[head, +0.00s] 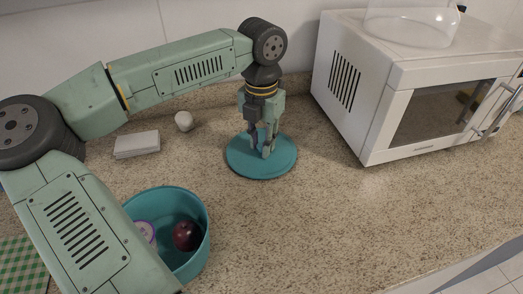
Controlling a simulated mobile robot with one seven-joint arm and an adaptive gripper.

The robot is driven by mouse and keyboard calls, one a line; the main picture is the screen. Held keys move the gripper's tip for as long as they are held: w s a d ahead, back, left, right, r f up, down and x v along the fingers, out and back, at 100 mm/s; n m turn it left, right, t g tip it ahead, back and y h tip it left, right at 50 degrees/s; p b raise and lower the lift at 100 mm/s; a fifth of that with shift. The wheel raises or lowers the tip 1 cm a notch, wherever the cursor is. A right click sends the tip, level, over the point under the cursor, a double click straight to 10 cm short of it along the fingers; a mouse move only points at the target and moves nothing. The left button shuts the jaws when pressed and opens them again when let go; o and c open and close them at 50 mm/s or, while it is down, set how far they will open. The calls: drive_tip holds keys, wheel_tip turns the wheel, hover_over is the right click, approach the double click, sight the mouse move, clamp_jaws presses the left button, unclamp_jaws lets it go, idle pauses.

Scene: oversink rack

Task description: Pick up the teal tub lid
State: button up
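The teal tub lid (244,167) is a round, flat disc lying on the speckled counter, left of the microwave. My gripper (263,151) points down over the middle of the lid, with its fingertips at or just above the lid's top. A small bluish part shows between the fingers. I cannot tell whether it belongs to the lid or whether the fingers are closed on it. My gripper and wrist hide part of the lid's middle and back.
A white microwave (339,100) stands at the right with a clear glass vessel (410,30) on top. A teal tub (203,232) holding a plum-like fruit (187,236) is at lower left. A white box (136,145) and a garlic-like bulb (184,121) lie behind. The front right counter is clear.

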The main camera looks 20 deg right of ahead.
drive_tip(key=c, duration=0.4)
drive_tip(key=shift+o, duration=0.2)
drive_tip(key=shift+r, duration=0.15)
